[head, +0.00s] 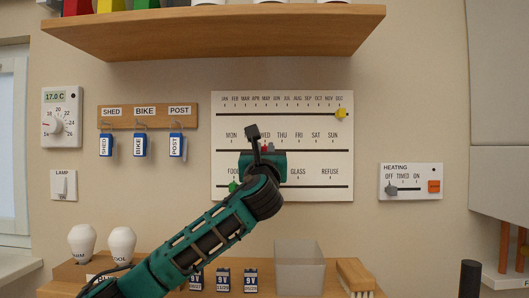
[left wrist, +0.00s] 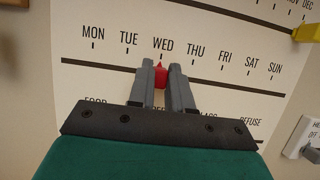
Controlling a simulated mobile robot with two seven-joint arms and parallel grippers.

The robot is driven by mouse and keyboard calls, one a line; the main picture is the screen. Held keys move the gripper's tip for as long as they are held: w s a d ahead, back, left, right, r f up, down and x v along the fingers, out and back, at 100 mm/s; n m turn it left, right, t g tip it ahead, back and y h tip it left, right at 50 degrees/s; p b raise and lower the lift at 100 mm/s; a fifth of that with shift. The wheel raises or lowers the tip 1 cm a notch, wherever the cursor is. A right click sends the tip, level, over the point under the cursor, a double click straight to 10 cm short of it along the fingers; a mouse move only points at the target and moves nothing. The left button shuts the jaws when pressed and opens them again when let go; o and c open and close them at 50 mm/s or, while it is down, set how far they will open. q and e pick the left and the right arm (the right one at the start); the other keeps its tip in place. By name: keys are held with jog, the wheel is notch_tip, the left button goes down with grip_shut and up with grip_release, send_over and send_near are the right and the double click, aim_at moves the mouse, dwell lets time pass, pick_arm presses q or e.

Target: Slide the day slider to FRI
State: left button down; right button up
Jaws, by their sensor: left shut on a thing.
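The white calendar board (head: 330,170) hangs on the wall with three horizontal slots: months on top, days in the middle, FOOD, GLASS and REFUSE below. The red day slider (left wrist: 160,75) sits on the middle slot under WED in the left wrist view. It shows partly in the head view (head: 267,147), behind my gripper. My left gripper (left wrist: 161,83) is shut on the red slider, one finger at each side of it. FRI (left wrist: 225,55) stands to the right, past THU. My right gripper is not in view.
A yellow slider (head: 341,113) is at DEC on the top slot, and a green slider (head: 233,187) is near FOOD. A wooden shelf (head: 215,30) juts out above the board. A heating panel (head: 411,181) is to the right. The middle slot right of the red slider is clear.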

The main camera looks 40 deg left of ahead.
aim_at(299, 144)
pick_arm(q)
jog(key=w+d+p, duration=0.2)
jog(key=d, duration=0.1)
jog(key=w+d+p, duration=0.3)
jog(key=shift+r, duration=0.15)
jog(key=shift+w+d, duration=0.25)
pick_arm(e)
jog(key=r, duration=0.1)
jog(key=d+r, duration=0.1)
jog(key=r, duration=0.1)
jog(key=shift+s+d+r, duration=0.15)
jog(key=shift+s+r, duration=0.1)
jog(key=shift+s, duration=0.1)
pick_arm(q)
jog(key=c, duration=1)
grip_release()
jog(key=shift+c, duration=0.2)
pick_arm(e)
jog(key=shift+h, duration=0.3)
